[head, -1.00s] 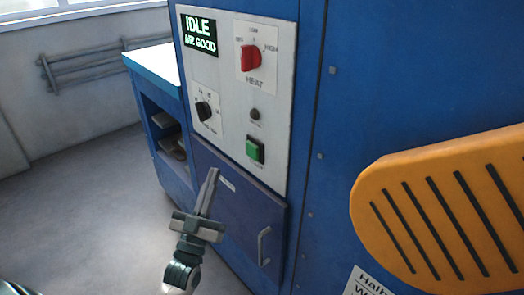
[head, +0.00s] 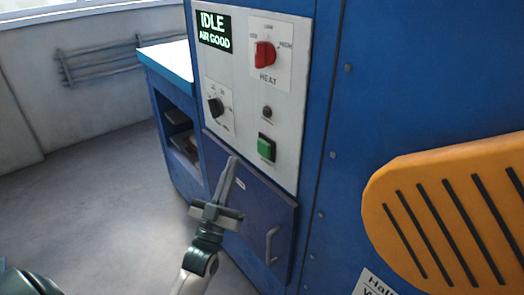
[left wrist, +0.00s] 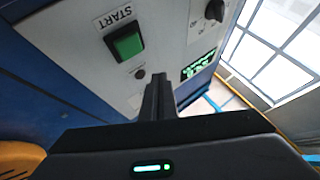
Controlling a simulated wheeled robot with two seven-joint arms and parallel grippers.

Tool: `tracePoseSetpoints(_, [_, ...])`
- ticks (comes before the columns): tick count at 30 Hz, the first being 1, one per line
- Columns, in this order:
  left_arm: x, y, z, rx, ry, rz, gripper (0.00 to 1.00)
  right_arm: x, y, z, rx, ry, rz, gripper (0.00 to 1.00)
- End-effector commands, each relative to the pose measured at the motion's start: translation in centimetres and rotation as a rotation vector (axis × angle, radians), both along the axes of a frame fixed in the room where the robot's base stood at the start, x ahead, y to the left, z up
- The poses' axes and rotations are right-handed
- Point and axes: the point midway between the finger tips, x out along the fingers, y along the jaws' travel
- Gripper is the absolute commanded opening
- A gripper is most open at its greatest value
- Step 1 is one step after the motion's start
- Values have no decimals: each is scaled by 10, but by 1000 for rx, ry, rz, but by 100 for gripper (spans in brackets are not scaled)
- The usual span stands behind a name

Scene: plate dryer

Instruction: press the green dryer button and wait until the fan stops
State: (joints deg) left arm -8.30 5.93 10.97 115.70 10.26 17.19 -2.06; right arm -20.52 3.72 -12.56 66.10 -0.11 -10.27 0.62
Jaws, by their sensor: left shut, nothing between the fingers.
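The green button (head: 266,148) sits low on the grey control panel (head: 287,178) of the blue dryer cabinet. In the left wrist view the green button (left wrist: 127,43) carries a START label and lies left of the fingers. The display (head: 214,32) reads IDLE, AIR GOOD. My left gripper (head: 232,163) is shut and empty, its tip below and left of the button in the head view, apart from it. In the left wrist view the fingertips (left wrist: 158,80) point toward the panel. My right gripper is not in view.
A red heat knob (head: 264,55), a black knob (head: 215,107) and a small dark round part (head: 267,111) are on the panel. Below is a door with a handle (head: 271,245). An orange slotted piece (head: 450,215) juts out at right. Open floor (head: 100,210) lies at left.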

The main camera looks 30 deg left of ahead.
Motion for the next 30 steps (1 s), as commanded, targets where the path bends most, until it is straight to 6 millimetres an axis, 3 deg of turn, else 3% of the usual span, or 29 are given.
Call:
tracePoseSetpoints(15, [50,-21,0,0,-1,0,0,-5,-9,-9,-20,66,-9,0])
tracePoseSetpoints(30, [56,-24,0,1,0,-1,0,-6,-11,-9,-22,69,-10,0])
